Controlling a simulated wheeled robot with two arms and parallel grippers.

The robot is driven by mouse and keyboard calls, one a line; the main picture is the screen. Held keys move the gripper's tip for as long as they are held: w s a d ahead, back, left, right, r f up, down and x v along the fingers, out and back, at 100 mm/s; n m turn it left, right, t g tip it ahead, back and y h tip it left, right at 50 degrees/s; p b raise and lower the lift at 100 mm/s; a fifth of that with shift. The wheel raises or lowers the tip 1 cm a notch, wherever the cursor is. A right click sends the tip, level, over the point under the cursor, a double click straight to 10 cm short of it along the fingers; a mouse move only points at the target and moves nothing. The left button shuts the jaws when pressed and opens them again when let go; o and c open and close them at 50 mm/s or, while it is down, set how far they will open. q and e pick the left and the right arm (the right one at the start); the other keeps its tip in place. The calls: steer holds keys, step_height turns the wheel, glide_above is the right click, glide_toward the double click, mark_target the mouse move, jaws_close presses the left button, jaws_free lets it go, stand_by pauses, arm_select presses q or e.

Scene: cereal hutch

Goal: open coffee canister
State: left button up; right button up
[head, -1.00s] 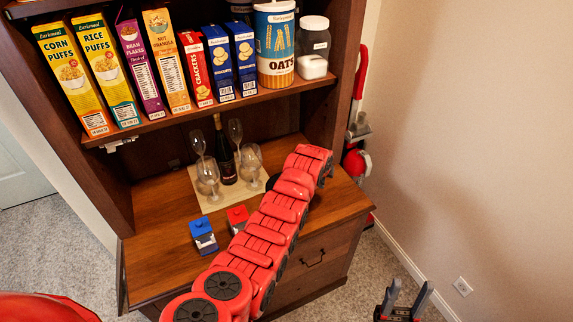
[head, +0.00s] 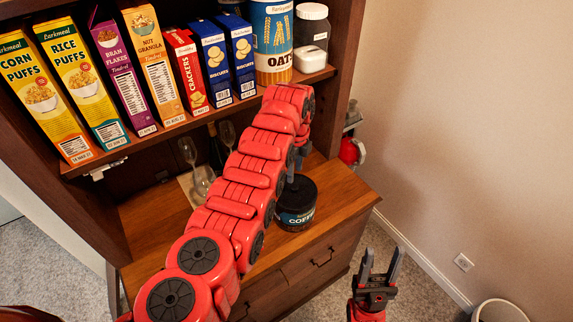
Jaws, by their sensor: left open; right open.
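The dark coffee canister (head: 296,212) with a black lid stands upright on the wooden counter, its left edge partly covered by my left arm. My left gripper (head: 301,158) is open just above and behind the canister's lid, mostly hidden by the red arm. I cannot tell whether it touches the lid. My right gripper (head: 381,262) is open and empty, pointing up in front of the hutch, to the right of the canister and well apart from it.
The shelf above holds several cereal boxes (head: 75,85), crackers (head: 188,72), biscuits (head: 214,62), an oats canister (head: 271,40) and a clear jar (head: 311,38). Wine glasses (head: 188,150) stand behind my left arm. Counter right of the canister is clear. A bin (head: 500,310) stands lower right.

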mark_target(295, 187)
arm_select(q)
steer(key=shift+s+d+f, duration=0.1)
steer(key=shift+d+f, duration=0.1)
steer(key=shift+f, duration=0.25)
steer(key=shift+f+b, duration=0.3)
step_height(295, 187, down, 2)
steer(key=shift+a+f+b, duration=0.1)
steer(key=shift+f+b, duration=0.05)
steer(key=shift+b, duration=0.5)
steer(key=shift+f, duration=0.3)
steer(key=shift+f+b, duration=0.25)
steer(key=shift+b, duration=0.15)
steer(key=shift+f+b, duration=1.1)
steer(key=shift+f, duration=0.15)
steer(key=shift+r, duration=0.15)
